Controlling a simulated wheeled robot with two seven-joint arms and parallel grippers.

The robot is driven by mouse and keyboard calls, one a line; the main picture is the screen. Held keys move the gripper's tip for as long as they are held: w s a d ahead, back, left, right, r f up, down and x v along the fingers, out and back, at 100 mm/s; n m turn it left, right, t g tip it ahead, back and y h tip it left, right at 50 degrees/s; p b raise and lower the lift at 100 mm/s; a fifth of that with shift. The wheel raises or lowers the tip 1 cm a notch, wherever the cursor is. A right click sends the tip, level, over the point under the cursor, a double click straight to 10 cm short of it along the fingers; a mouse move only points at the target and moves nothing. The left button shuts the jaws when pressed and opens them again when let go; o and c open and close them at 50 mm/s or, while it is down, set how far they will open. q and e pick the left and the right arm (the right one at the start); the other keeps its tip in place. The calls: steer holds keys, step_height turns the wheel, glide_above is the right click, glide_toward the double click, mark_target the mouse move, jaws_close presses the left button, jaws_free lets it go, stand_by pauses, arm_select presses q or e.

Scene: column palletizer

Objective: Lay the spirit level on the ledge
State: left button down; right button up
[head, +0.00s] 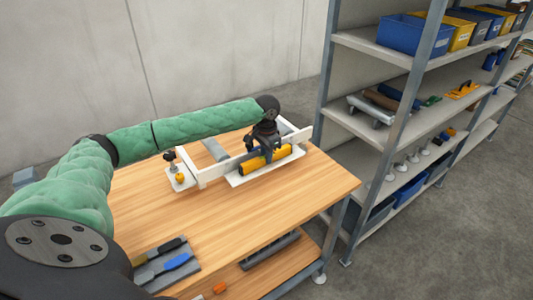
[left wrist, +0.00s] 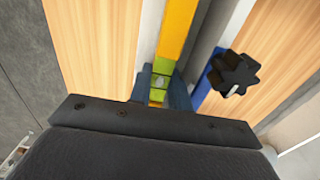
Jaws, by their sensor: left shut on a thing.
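The yellow spirit level (head: 251,168) is in the jaws of my left gripper (head: 264,151), at the far side of the wooden table. It lies lengthwise over or on a white ledge (head: 238,181) in front of a white frame; I cannot tell whether it touches. In the left wrist view the level (left wrist: 174,35) runs up from the jaws (left wrist: 160,92), with its green vial (left wrist: 160,78) between the dark fingers. The fingers hide its middle. My right gripper is not in view.
Tools with blue and dark handles (head: 165,267) lie at the table's near left. Metal shelving (head: 395,65) with bins stands to the right. The table's middle is clear.

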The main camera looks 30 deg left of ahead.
arm_select(q)
steer(key=c, duration=1.6)
jaws_free()
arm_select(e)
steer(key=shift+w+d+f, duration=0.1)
